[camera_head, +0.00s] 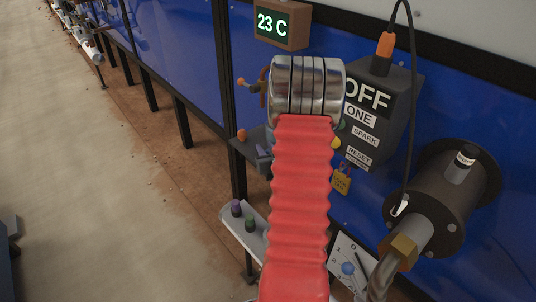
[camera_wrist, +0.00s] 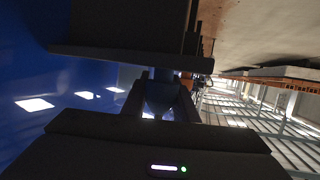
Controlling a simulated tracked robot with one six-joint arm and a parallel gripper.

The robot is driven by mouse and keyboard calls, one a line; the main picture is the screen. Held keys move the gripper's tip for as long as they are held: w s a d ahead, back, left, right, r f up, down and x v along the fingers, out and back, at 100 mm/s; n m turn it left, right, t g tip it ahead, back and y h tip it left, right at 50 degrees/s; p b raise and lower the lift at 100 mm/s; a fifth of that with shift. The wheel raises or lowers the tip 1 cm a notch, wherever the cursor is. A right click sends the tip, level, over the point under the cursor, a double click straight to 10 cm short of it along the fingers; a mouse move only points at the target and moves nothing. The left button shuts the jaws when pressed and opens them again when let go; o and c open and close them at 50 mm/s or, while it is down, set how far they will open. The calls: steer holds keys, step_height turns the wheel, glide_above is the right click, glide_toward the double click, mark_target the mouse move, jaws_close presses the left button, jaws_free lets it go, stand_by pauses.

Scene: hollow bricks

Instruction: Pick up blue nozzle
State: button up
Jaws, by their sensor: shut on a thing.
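In the wrist view my gripper (camera_wrist: 160,88) has its two dark jaws above and below a dark bluish piece, and it is shut on it. I take this piece to be the blue nozzle (camera_wrist: 165,98); it is in deep shade, so its colour and full shape are hard to tell. In the head view my red bellows arm and metal wrist stand in front of the blue wall. They hide most of the gripper and the nozzle there.
A small shelf (camera_head: 243,238) holds a purple nozzle (camera_head: 236,207) and a green nozzle (camera_head: 250,224). A dark control box (camera_head: 388,118) with a cable and a round flanged pipe fitting (camera_head: 440,200) jut from the wall at right. Open floor (camera_head: 90,190) lies at left.

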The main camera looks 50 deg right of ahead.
steer(key=shift+r, duration=0.1)
steer(key=shift+r, duration=4.9)
steer(key=shift+w+a, duration=0.1)
